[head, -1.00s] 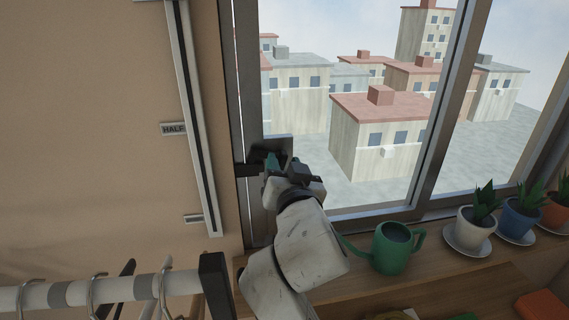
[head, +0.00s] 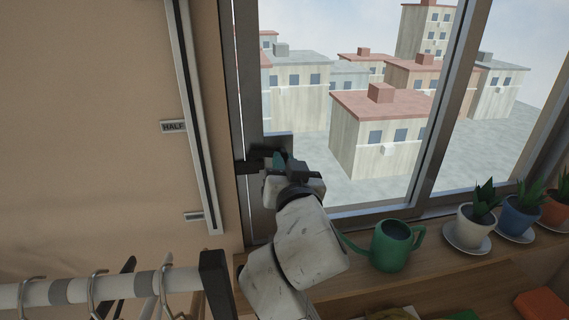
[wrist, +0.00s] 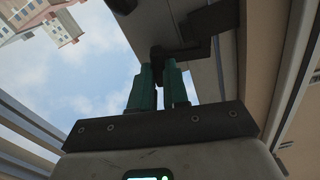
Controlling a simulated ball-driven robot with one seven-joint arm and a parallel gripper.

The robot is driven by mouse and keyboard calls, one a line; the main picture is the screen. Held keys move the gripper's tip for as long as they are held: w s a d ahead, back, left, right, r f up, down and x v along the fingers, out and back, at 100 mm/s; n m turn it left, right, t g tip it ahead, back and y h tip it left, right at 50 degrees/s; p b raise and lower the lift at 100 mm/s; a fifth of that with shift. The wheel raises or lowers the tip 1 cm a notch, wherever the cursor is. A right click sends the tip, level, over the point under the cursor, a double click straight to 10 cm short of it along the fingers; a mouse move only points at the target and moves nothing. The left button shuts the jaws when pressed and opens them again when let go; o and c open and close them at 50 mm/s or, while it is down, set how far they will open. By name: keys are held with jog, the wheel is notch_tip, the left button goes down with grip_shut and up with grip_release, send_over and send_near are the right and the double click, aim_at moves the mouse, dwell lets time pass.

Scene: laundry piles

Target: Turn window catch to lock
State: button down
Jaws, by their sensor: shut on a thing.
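The window catch (head: 256,158) is a dark fitting on the left frame of the window, partly hidden behind my gripper in the head view. In the wrist view the dark catch (wrist: 206,22) shows above the fingertips, with an arm reaching down to the left. My gripper (head: 279,161) is at the catch, and its teal fingers (wrist: 159,68) are closed around the low end of that arm. The exact contact is dark and hard to make out.
The window frame (head: 432,150) surrounds panes with buildings beyond. A green watering can (head: 391,247) and potted plants (head: 475,223) stand on the sill at right. A clothes rail (head: 120,288) with hangers is at the lower left.

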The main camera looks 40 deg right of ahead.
jog(key=shift+n, duration=1.2)
jog(key=c, duration=1.1)
grip_release()
jog(key=shift+b+v, duration=1.45)
jog(key=shift+v, duration=4)
jog(key=shift+w, duration=0.1)
